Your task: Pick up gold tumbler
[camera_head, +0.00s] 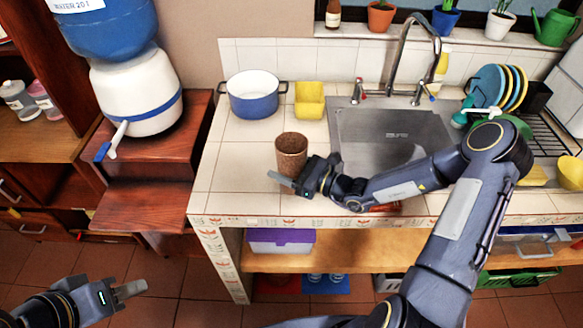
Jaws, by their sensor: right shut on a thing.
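The gold tumbler (291,150) is a brownish, speckled cup standing upright at the tiled counter, left of the sink. My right gripper (302,174) is at its lower right side, shut on it. The gripper hides part of the tumbler's lower body, and I cannot tell whether its base touches the counter. My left gripper (130,290) is low at the left, over the floor and away from the counter.
A blue pot (254,103) and a yellow container (309,101) stand behind the tumbler. The sink (390,138) with its tap (403,60) is to the right. A water dispenser (135,95) stands left on a wooden cabinet. The counter left of the tumbler is clear.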

